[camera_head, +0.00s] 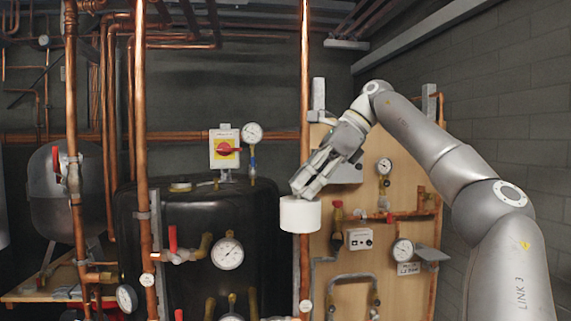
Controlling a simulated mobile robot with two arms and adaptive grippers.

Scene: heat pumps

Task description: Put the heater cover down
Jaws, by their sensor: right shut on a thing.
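The heater cover (300,215) looks like a short white cylinder and is held in the air in front of the wooden panel, next to a vertical copper pipe. My right gripper (308,187) comes down on it from above and is shut on its upper part. The fingertips hide a bit of the cover's top. My left gripper is not in view.
A large black tank (205,235) with a gauge (227,253) and red-handled valves stands at the left. A red and yellow switch (225,149) sits above it. The wooden panel (335,262) carries pipes, gauges and a small control box (359,239). Vertical copper pipes (141,110) stand in front.

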